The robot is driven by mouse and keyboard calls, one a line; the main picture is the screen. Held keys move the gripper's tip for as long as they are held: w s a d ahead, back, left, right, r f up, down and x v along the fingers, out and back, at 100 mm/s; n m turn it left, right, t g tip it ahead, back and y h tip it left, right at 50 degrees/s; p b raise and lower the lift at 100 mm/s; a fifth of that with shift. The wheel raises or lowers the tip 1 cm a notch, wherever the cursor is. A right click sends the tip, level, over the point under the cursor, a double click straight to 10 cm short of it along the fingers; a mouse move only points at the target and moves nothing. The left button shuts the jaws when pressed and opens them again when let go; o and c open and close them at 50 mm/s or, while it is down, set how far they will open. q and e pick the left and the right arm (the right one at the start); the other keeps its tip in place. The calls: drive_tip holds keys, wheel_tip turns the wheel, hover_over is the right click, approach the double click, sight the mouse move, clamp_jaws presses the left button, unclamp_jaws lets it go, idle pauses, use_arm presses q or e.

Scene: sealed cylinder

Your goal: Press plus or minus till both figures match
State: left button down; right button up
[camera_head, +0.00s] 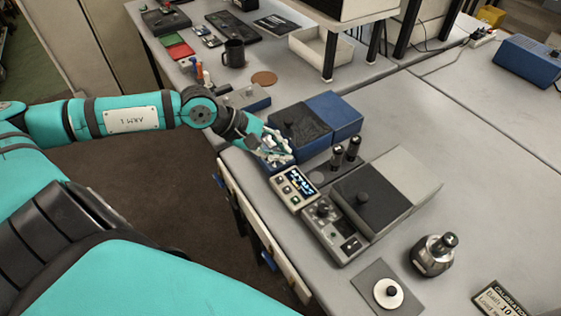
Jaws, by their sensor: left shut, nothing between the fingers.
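A small beige-grey control box (294,187) with a lit blue-white display (297,178) sits near the table's front edge. The figures on the display are too small to read. A row of small buttons runs along the box's left side; their plus or minus marks cannot be made out. My left gripper (284,160) is shut and empty, just behind the box's far end, beside a blue block. Whether its fingertips touch anything cannot be told. My right gripper is not in view.
A blue box with a black lid (300,128) stands behind the gripper. A grey instrument with a knob (335,230) and a dark-lidded box (368,202) stand to the right. Two dark cylinders (345,152) stand close by. A round metal-and-black device (434,255) stands farther right.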

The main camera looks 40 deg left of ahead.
sight(280, 181)
use_arm(q)
wheel_tip(280, 181, down, 4)
drive_tip(key=shift+s+r+b, duration=0.15)
drive_tip(key=shift+b, duration=0.55)
wheel_tip(280, 181, down, 4)
drive_tip(key=b, duration=0.2)
drive_tip(key=shift+r+b, duration=0.15)
drive_tip(key=shift+b, duration=0.2)
drive_tip(key=shift+f, duration=0.2)
drive_tip(key=shift+b, duration=0.3)
drive_tip(key=shift+a, duration=0.1)
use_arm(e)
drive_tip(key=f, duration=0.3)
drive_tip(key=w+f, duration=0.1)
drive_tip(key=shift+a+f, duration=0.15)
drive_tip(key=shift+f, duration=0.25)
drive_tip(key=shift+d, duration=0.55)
use_arm(q)
drive_tip(key=shift+f, duration=0.1)
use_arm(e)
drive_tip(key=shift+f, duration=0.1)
